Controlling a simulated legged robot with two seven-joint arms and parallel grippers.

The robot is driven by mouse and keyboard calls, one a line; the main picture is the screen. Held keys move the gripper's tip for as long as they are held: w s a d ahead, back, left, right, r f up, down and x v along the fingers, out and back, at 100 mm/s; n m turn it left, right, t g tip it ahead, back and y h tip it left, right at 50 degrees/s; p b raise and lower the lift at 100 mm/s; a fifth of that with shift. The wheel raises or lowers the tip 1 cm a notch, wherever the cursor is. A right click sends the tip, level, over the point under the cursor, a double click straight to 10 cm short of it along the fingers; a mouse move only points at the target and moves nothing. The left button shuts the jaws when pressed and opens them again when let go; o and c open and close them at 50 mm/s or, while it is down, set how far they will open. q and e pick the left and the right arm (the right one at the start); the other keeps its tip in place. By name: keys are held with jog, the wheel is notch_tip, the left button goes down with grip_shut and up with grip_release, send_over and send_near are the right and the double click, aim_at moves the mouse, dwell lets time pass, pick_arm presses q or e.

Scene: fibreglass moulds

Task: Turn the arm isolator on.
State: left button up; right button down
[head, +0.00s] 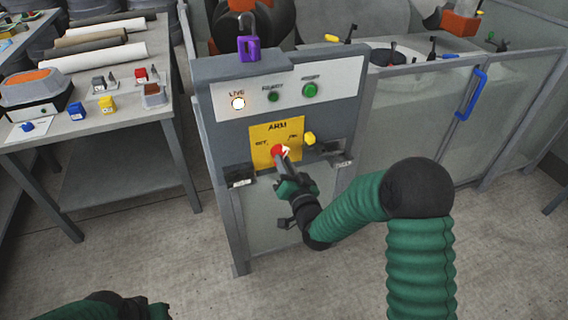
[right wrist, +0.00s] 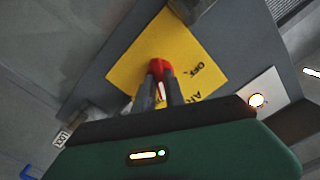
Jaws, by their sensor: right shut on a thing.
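The arm isolator is a red rotary handle (head: 277,150) with a white mark, on a yellow plate (head: 262,133) marked ARM on the grey panel's front. My right gripper (head: 284,158) is shut on the red handle. In the right wrist view both fingers (right wrist: 160,90) close on the red handle (right wrist: 157,66), and OFF reads on the yellow plate (right wrist: 135,62). The fingers hide part of the handle, so I cannot tell its exact setting. My left arm shows only at the bottom left edge; its finger state is unclear.
Above the plate are a lit white LIVE lamp (head: 238,103) and two green buttons (head: 273,96) (head: 309,90). A purple padlock (head: 249,48) is at the panel top. A workbench (head: 140,125) stands left.

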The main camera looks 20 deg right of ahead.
jog(key=shift+f+m, duration=0.2)
jog(key=shift+m, duration=1)
jog(key=c, duration=1.4)
grip_release()
jog(key=shift+r, duration=0.1)
jog(key=s+p, duration=1)
jog(key=s, duration=0.7)
jog(key=shift+d, duration=0.35)
